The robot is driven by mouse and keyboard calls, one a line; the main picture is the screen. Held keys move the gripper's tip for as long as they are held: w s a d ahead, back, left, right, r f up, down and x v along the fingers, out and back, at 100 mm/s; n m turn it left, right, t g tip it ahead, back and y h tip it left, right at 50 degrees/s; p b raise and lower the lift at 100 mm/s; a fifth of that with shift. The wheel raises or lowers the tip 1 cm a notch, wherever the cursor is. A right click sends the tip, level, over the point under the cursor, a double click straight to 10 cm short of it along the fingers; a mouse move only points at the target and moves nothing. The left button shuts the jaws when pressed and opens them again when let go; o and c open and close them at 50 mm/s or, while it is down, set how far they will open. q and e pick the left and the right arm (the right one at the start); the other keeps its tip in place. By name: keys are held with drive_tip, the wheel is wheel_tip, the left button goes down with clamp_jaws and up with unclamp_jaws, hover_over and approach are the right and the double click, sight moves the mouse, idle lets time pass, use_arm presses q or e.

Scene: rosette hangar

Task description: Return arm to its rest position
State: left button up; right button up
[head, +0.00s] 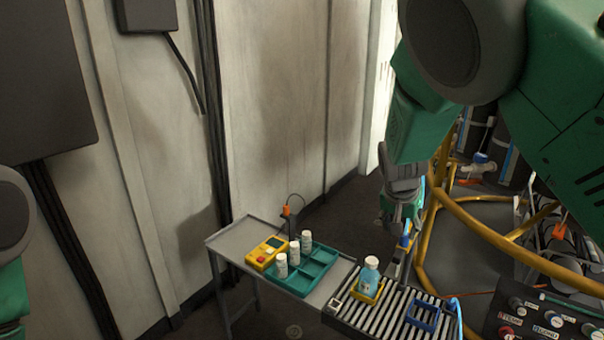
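My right arm comes in from the upper right in green and dark grey, raised high in the head view. Its gripper (400,212) hangs downward above and behind the roller conveyor, near the yellow tubular frame. It is small and partly in shadow, so I cannot tell whether its fingers are open or shut. I see nothing clearly held in it. Only a green and grey piece of my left arm shows at the left edge. My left gripper is out of view.
A grey side table (230,240) holds a yellow device (266,253) and a teal tray (318,258) with several white bottles. A yellow tubular frame (480,228) and button panel (540,318) are right.

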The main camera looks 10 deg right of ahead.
drive_tip(key=s+f+n+g+b, duration=0.1)
drive_tip(key=s+f+n+b, duration=0.15)
drive_tip(key=s+f, duration=0.9)
drive_tip(key=s+f+n+g+b, duration=0.1)
drive_tip(key=s+f+n, duration=0.2)
drive_tip(key=s+f, duration=0.8)
drive_tip(key=s+a+f+n+y+b, duration=0.1)
drive_tip(key=s+f, duration=0.3)
drive_tip(key=s, duration=0.4)
drive_tip(key=s+a+f+n+y+b, duration=0.2)
drive_tip(key=s+a+f+n, duration=0.1)
drive_tip(key=s, duration=0.5)
wheel_tip(320, 180, down, 2)
drive_tip(key=shift+s+a+f, duration=0.1)
drive_tip(key=shift+s+a, duration=0.1)
drive_tip(key=shift+a, duration=0.45)
drive_tip(key=shift+w, duration=0.15)
